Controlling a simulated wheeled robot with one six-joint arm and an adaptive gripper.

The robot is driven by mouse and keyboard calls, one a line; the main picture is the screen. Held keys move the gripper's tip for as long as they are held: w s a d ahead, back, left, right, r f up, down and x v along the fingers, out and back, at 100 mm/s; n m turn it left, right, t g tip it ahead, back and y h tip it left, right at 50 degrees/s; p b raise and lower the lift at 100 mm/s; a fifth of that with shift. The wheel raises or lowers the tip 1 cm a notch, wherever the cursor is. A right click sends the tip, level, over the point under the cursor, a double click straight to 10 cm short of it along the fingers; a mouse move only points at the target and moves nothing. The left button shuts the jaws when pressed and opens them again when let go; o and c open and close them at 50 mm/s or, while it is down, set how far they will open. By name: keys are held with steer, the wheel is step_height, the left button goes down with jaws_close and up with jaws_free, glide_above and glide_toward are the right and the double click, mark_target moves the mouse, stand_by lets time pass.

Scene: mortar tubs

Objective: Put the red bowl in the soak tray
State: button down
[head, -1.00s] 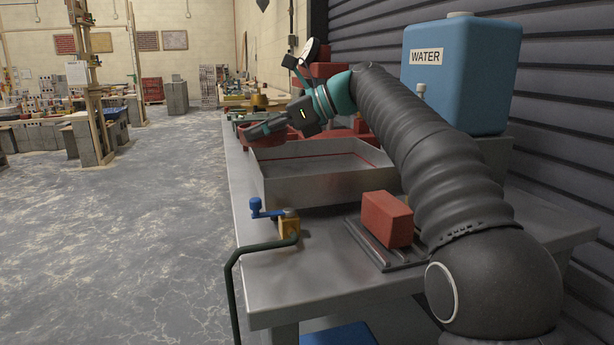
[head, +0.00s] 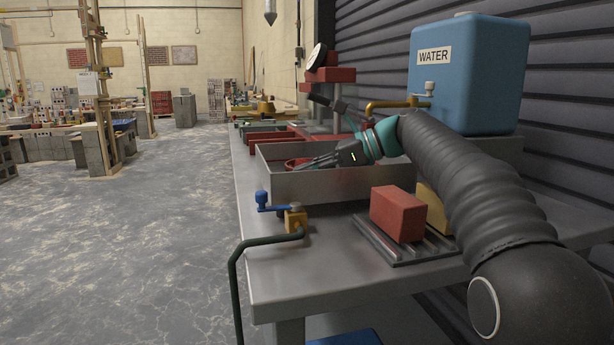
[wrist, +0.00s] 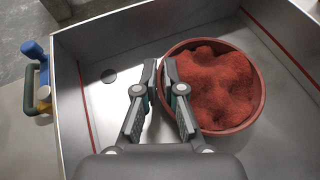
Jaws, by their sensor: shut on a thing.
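The red bowl (wrist: 259,108) holds a lumpy red material and sits inside the walls of the metal soak tray (wrist: 92,45) in the wrist view. My gripper (wrist: 160,70) is shut on the bowl's left rim, one finger inside and one outside. In the head view the bowl (head: 296,163) shows just above the near wall of the soak tray (head: 325,187), with my gripper (head: 305,164) at it. The near wall hides its lower part, so I cannot tell whether it touches the tray floor.
A blue water tank (head: 465,85) with a brass tap (head: 395,104) stands behind the tray. A red brick (head: 398,213) lies on a rack in front of it. A blue-handled valve (head: 290,215) is at the bench's left edge. Red trays (head: 275,137) lie beyond.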

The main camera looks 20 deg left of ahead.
steer(key=c, duration=1.2)
jaws_free()
steer(key=shift+c, duration=0.2)
steer(key=p+v, duration=0.3)
steer(key=v, duration=0.9)
steer(key=shift+r, duration=0.1)
